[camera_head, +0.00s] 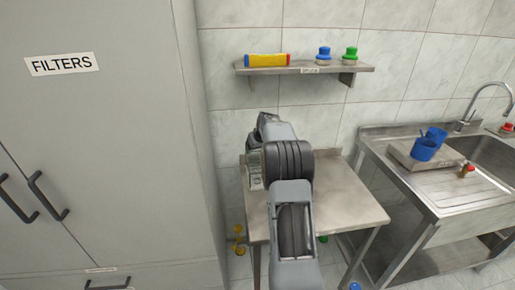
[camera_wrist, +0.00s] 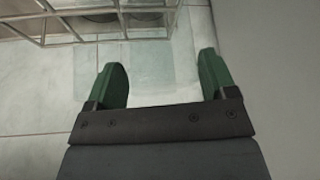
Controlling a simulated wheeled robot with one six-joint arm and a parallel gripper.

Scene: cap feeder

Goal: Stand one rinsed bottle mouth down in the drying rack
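My gripper (camera_wrist: 160,68) shows in the wrist view with its two green fingers spread wide and nothing between them. A metal wire rack (camera_wrist: 85,40) crosses the top left of that view, apart from the fingers. Dim round shapes show behind its wires, too unclear to name. In the head view my arm reaches over a steel table and hides most of what is at its far end. A small grey-green object (camera_head: 254,168) shows beside the arm at the table's left; I cannot tell what it is. No bottle can be made out clearly.
A tall grey cabinet (camera_head: 100,130) stands close on the left. A wall shelf (camera_head: 305,70) holds a yellow cylinder and two capped items. A sink unit (camera_head: 415,190) with blue cups (camera_head: 425,148) stands at the right. The right part of the steel table (camera_head: 345,200) is bare.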

